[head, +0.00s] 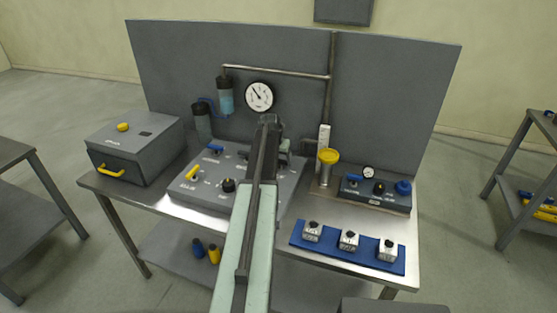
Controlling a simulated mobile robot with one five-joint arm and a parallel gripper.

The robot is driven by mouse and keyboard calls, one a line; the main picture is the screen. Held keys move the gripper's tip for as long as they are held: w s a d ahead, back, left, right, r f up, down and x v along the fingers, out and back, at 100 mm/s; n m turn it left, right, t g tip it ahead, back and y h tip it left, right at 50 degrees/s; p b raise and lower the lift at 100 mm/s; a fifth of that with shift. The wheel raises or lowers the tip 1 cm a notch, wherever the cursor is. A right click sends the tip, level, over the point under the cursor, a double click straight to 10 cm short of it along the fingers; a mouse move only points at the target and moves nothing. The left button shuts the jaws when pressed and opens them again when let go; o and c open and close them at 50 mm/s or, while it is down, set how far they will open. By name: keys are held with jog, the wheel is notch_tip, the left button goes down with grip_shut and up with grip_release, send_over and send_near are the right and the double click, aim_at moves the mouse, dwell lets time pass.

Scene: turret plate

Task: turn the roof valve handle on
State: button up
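A grey sloped panel (211,190) on the workbench carries a yellow lever handle (192,173), a blue lever handle (215,148) and a black knob (228,185). The labels are too small to read, so I cannot tell which handle is the roof valve's. My arm reaches from the bottom edge over the right part of this panel and hides some of it. My gripper (283,152) is at the arm's far end, above the panel's back right, to the right of both levers. Its fingers are too small and partly hidden to tell whether they are open.
A grey box (140,150) with a yellow handle stands at left. A grey backboard (390,100) with a gauge (259,97) and pipes rises behind.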

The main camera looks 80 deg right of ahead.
jog(key=c, duration=0.5)
jog(key=shift+s+d, duration=0.1)
jog(key=shift+d, duration=0.15)
jog(key=shift+c, duration=0.7)
jog(key=shift+a, duration=0.2)
jog(key=shift+a+n+t, duration=0.15)
jog(key=shift+n+t, duration=0.25)
jog(key=shift+n, duration=0.6)
jog(key=n, duration=0.2)
jog(key=n+t, duration=0.1)
jog(key=n, duration=0.1)
jog(key=n+t, duration=0.1)
jog(key=n, duration=0.1)
jog(key=shift+s+y, duration=0.4)
jog(key=n, duration=0.2)
jog(key=n+t+y, duration=0.1)
jog(key=n, duration=0.2)
jog(key=shift+s+d+n+t, duration=0.15)
jog(key=shift+d+n+t, duration=0.25)
jog(key=shift+s+d+n+t+y, duration=0.15)
jog(key=shift+n+y, duration=0.35)
jog(key=shift+n, duration=0.5)
jog(key=shift+w+a+n+t+y, duration=0.15)
jog(key=shift+n+y, duration=0.35)
jog(key=shift+n, duration=0.5)
jog(key=shift+s+d, duration=0.1)
